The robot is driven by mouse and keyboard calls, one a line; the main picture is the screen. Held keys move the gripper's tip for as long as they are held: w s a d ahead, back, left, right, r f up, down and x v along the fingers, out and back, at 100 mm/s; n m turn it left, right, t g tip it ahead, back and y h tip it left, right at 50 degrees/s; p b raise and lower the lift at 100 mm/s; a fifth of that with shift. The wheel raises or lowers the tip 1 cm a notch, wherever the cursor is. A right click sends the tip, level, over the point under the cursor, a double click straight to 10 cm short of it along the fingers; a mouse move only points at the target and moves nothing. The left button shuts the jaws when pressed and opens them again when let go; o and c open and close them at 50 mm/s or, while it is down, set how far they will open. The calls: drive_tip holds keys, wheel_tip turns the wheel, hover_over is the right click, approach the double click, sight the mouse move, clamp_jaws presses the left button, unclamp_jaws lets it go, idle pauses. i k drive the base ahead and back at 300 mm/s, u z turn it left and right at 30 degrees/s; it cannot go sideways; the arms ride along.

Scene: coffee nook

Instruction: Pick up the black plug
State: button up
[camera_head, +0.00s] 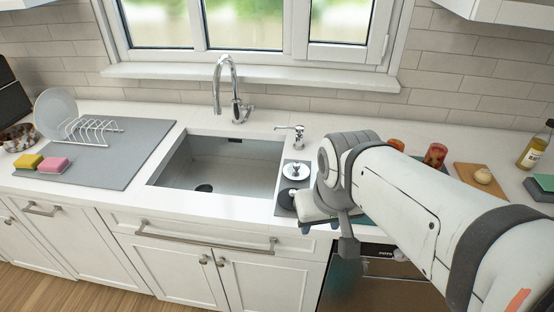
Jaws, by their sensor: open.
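A black plug (287,198) appears to lie on the narrow grey mat (279,212) just right of the sink, in front of a round white-and-metal piece (295,171). It is small and dark here, so its shape is hard to make out. My arm reaches in from the right. My gripper (320,226) is at the counter's front edge, right of the plug and apart from it in the picture. It is open, with its fingers mostly hidden by my wrist. I see nothing held in it.
The sink (218,163) has a dark round drain (203,188) and a tall faucet (230,90). A soap dispenser (297,137) stands behind the mat. Sponges (53,165) and a dish rack (94,130) are at left. Orange-red cups (435,154) stand behind my arm.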

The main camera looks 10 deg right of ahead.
sight(285, 199)
drive_tip(key=k, duration=1.3)
drive_tip(key=u, duration=0.55)
drive_tip(key=i, duration=1.7)
drive_tip(key=z, duration=0.6)
